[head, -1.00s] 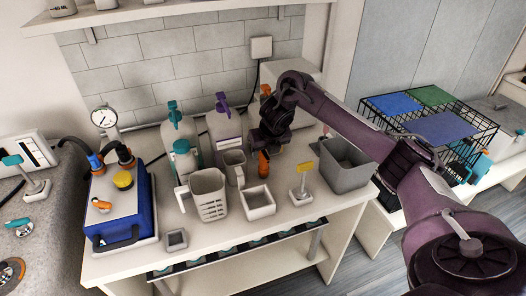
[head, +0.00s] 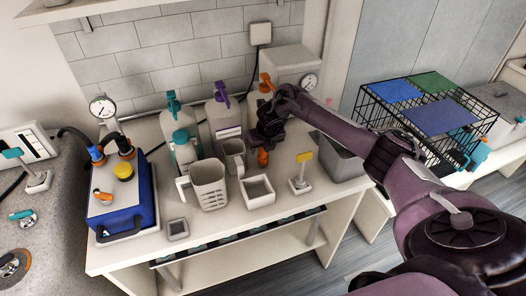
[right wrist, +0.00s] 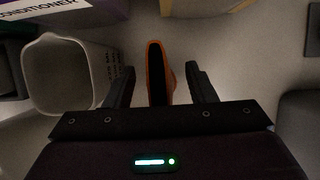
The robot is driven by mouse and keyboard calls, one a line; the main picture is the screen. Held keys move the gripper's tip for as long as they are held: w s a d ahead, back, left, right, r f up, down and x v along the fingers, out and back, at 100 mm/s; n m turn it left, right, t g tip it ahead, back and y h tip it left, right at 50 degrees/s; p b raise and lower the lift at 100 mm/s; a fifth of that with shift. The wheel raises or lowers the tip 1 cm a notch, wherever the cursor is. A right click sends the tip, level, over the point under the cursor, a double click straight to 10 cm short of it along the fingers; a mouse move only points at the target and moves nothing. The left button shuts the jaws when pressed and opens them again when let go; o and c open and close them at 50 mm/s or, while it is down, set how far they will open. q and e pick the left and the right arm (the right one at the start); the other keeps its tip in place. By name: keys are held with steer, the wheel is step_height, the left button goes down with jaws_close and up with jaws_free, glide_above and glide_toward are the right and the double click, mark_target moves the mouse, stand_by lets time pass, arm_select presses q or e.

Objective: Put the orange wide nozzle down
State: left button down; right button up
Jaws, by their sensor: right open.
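The orange wide nozzle (head: 263,157) stands on the white bench top, right of the small grey jug. It also shows in the right wrist view (right wrist: 156,75), between the two dark fingers. My right gripper (head: 262,139) is at the nozzle from above and behind. My left gripper is not in view.
A grey jug (head: 234,155), a measuring jug (head: 209,186) and a square white tray (head: 257,194) stand nearby. A yellow-topped stand (head: 301,175) and a grey bin (head: 341,158) are to the right. Bottles stand behind. Some bench between the nozzle and stand is clear.

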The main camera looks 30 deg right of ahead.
jaws_close()
